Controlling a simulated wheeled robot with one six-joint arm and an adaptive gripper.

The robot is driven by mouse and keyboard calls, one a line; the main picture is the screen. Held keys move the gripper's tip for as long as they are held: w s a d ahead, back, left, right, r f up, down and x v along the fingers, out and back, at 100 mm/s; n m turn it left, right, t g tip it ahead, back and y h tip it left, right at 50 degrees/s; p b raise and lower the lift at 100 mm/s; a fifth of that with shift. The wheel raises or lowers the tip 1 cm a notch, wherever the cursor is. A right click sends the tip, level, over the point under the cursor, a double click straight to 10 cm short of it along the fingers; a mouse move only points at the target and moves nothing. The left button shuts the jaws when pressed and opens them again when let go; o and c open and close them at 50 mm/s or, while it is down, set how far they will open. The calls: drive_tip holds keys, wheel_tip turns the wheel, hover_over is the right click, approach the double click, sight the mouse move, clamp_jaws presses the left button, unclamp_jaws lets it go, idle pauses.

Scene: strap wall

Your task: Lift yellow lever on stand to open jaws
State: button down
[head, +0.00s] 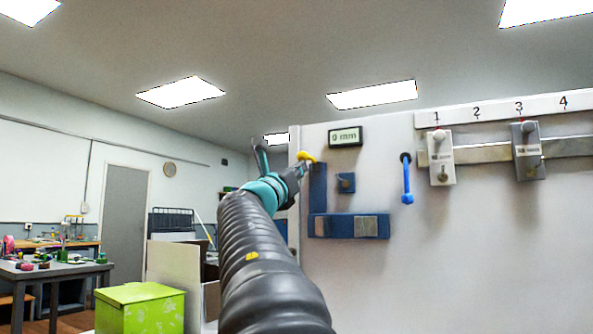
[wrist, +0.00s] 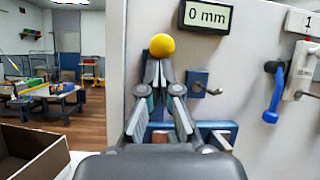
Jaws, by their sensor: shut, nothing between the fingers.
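The yellow lever's round knob (head: 306,156) shows at the top of the blue stand (head: 318,200) on the pale wall panel. It also shows in the wrist view (wrist: 162,46). My gripper (head: 301,167) is shut and empty, its fingertips (wrist: 158,72) just below the knob; I cannot tell whether they touch it. The lever's arm is mostly hidden behind the fingers. Two grey-brown jaw blocks, the left one (head: 322,226) and the right one (head: 366,226), sit on the stand's lower blue bar, with a gap between them. A display (head: 345,136) reads 0 mm.
A small blue block with a peg (head: 346,182) sits right of the lever. Further right are a blue hanging handle (head: 407,185) and a rail with a white clamp (head: 440,158) and a grey clamp (head: 528,150). A green box (head: 140,307) stands lower left.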

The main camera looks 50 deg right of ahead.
wheel_tip(320, 180, down, 4)
drive_tip(key=b, duration=0.4)
drive_tip(key=s+a+r, duration=0.1)
drive_tip(key=s+a, duration=0.2)
drive_tip(key=a, duration=0.5)
drive_tip(key=shift+a+r, duration=0.35)
drive_tip(key=shift+a, duration=0.05)
